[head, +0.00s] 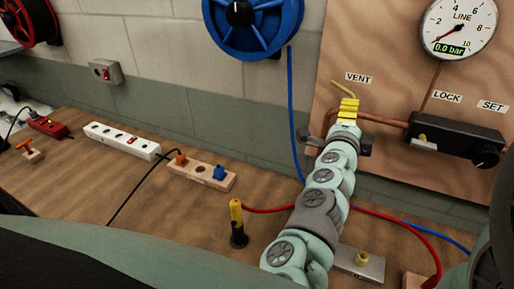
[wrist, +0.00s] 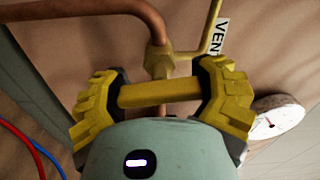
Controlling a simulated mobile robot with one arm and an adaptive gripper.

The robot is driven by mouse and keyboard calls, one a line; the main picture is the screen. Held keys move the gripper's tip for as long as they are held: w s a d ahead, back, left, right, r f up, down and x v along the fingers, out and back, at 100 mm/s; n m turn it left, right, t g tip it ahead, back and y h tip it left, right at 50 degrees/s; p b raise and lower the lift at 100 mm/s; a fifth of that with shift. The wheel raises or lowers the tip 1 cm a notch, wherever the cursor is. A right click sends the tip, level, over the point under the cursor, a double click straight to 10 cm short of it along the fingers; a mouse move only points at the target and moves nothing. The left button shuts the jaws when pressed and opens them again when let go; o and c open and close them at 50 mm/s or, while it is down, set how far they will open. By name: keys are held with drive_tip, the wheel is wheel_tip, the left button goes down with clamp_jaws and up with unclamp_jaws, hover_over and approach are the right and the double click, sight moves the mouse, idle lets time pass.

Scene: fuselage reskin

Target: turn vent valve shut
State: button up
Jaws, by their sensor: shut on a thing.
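The vent valve's yellow handle (wrist: 160,94) runs crosswise between the two yellow finger pads of my gripper (wrist: 160,100) in the wrist view. My gripper is shut on this handle, one finger at each end. Behind it are the brass valve body (wrist: 159,60) and a copper pipe (wrist: 120,8). In the head view my gripper (head: 348,109) is at the board under the VENT label (head: 358,77). There the yellow vent pipe (head: 343,89) rises above the gripper, and the gripper and arm hide the valve handle.
A round gauge (head: 459,27) marked LINE reads 0.0 bar. A black block (head: 455,138) with a knob sits right of the valve, under the LOCK and SET labels.

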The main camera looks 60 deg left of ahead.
drive_tip(key=shift+f+m+b, duration=0.15)
drive_tip(key=shift+m+b, duration=0.35)
drive_tip(key=shift+m, duration=0.3)
drive_tip(key=o, duration=1.2)
drive_tip(key=shift+s, duration=0.1)
drive_tip(key=shift+s+d, duration=0.2)
drive_tip(key=shift+s, duration=0.3)
drive_tip(key=v, duration=1)
drive_tip(key=shift+s+d, duration=0.2)
drive_tip(key=shift+s, duration=0.15)
drive_tip(key=shift+w, duration=0.1)
